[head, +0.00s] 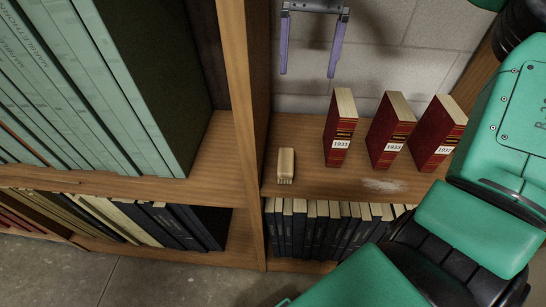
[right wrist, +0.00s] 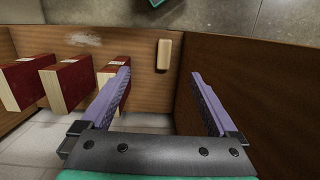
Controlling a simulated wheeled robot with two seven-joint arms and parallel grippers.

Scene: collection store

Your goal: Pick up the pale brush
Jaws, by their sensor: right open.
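The pale brush (head: 286,161) lies on the wooden shelf near the upright divider on its left, with its bristle end toward the shelf's front edge. It also shows in the right wrist view (right wrist: 164,54), just beyond the fingertips and between their lines. My right gripper (head: 307,75) is open and empty, with its two purple fingers spread. In the head view it appears above the brush, toward the back wall, and apart from it. Its fingers also show in the right wrist view (right wrist: 160,73). My left gripper is in neither view.
Several red books, one numbered 1931 (head: 341,128), stand right of the brush on the same shelf. A pale dusty patch (head: 384,185) lies before them. The wooden divider (head: 240,120) stands close on the left. Dark books (head: 310,225) fill the shelf below.

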